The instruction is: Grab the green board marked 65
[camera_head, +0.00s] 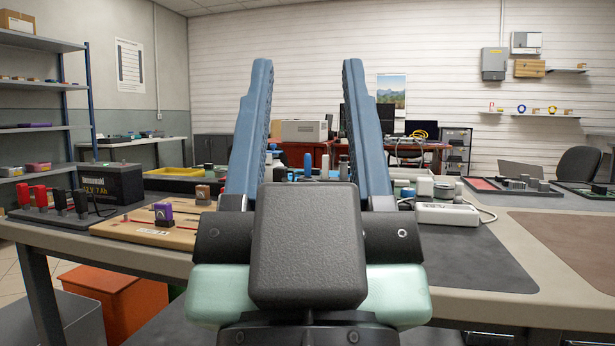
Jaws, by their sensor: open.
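My gripper (307,80) is in the middle of the view, with its two blue fingers wide apart and pointing up and away from the camera. Nothing is held between the fingers. I cannot make out a green board marked 65 anywhere in view. The gripper's dark body and fingers hide part of the workbench's middle.
A workbench (590,261) spans the view. It holds a black battery (110,183), a wooden board (150,234) with clamps, a yellow tray (174,172) and a white power strip (447,214). Shelves (40,86) stand left.

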